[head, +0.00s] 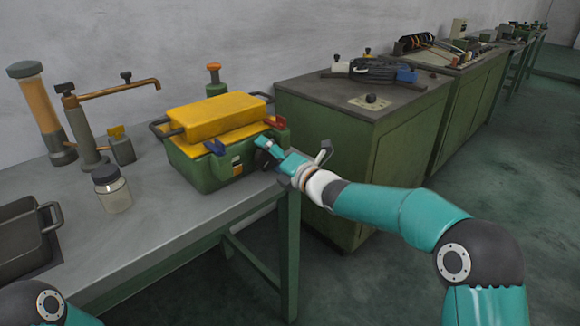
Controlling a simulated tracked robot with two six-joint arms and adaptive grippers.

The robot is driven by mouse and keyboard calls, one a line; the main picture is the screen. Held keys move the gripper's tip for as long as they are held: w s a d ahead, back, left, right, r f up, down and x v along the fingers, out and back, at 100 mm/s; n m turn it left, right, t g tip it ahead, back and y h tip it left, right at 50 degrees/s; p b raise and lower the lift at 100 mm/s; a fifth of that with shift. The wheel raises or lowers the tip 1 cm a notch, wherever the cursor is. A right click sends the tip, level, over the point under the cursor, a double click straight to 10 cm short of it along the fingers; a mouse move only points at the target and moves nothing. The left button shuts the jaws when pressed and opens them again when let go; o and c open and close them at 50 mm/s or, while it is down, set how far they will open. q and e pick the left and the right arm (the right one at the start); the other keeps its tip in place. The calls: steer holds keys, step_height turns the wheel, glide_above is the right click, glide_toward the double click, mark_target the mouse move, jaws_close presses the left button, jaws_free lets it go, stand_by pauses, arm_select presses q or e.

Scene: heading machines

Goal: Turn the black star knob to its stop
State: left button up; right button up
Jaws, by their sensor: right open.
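A green machine box with a yellow lid (215,118) sits on the grey bench. My right gripper (264,150) is at the right end of the box's front side, pointing left toward it. It is open. A dark rounded part (262,160) shows at its fingertips, close to the box. It may be the black star knob, but its shape is too small and too covered to be sure. I cannot tell whether the fingers touch it. My left gripper is out of view; only part of my left arm shows at the bottom left.
On the grey bench (150,215) stand a glass jar (113,190), a copper-coloured tap (118,90), an orange cylinder (40,108) and a dark tray (22,245). A green cabinet (350,115) stands behind my right arm. The bench front is clear.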

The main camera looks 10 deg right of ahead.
steer(key=n+p, duration=0.1)
steer(key=n, duration=0.1)
steer(key=shift+f+n+p, duration=0.2)
steer(key=shift+n+p, duration=0.1)
steer(key=shift+n, duration=0.1)
steer(key=shift+r+n+p, duration=0.2)
steer(key=shift+n+p, duration=0.8)
steer(key=shift+p, duration=0.05)
steer(key=shift+s+d+f+n, duration=0.15)
steer(key=shift+s+n, duration=0.05)
steer(key=shift+n, duration=0.1)
steer(key=b+v, duration=0.3)
steer(key=v, duration=1.3)
steer(key=shift+s, duration=0.25)
